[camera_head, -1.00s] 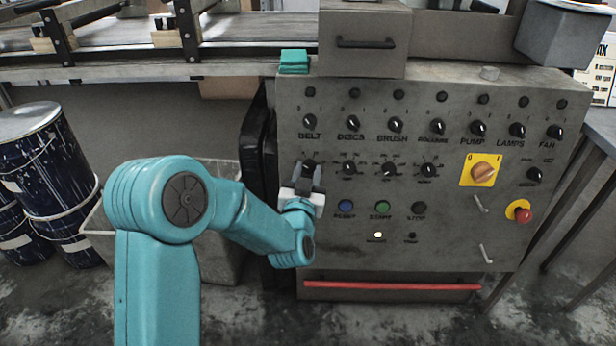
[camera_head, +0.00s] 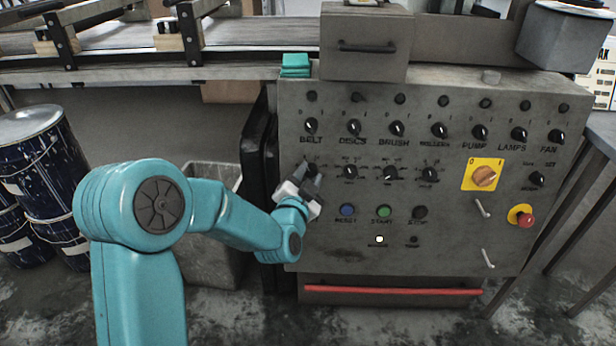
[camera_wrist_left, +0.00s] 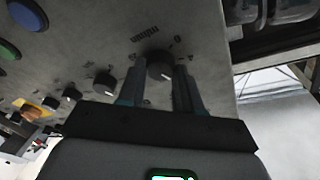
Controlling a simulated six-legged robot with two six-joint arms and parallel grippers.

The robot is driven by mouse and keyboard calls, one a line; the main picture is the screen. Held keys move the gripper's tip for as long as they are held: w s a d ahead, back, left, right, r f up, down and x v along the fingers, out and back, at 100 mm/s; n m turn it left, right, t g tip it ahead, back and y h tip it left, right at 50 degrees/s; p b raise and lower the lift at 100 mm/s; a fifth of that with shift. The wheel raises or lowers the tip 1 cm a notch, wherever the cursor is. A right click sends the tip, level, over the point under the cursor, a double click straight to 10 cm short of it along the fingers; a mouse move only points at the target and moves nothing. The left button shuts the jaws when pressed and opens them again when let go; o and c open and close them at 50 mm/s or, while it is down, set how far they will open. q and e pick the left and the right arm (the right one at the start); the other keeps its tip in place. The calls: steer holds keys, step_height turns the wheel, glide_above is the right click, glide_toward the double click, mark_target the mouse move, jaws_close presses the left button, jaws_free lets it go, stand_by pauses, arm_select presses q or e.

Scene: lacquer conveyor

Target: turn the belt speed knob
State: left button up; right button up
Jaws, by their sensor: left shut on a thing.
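The belt speed knob is a small dark round knob (camera_wrist_left: 160,66) in the left wrist view, on the grey control panel (camera_head: 400,255) below the BELT switch (camera_head: 311,127). My left gripper (camera_head: 307,174) reaches it from the lower left and is turned at a slant. In the left wrist view its two fingers (camera_wrist_left: 160,80) stand on either side of the knob, shut on it. In the head view the fingers hide most of the knob. My right gripper is not in view.
Several similar small knobs (camera_head: 390,173) run to the right in the same row. Below are a blue button (camera_head: 347,211), a green button (camera_head: 384,212) and a black button (camera_head: 420,212). A red emergency button (camera_head: 523,217) sits far right. Dark drums (camera_head: 40,180) stand left.

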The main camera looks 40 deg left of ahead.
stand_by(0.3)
arm_select(q)
steer(key=o, duration=1)
steer(key=shift+o, duration=0.2)
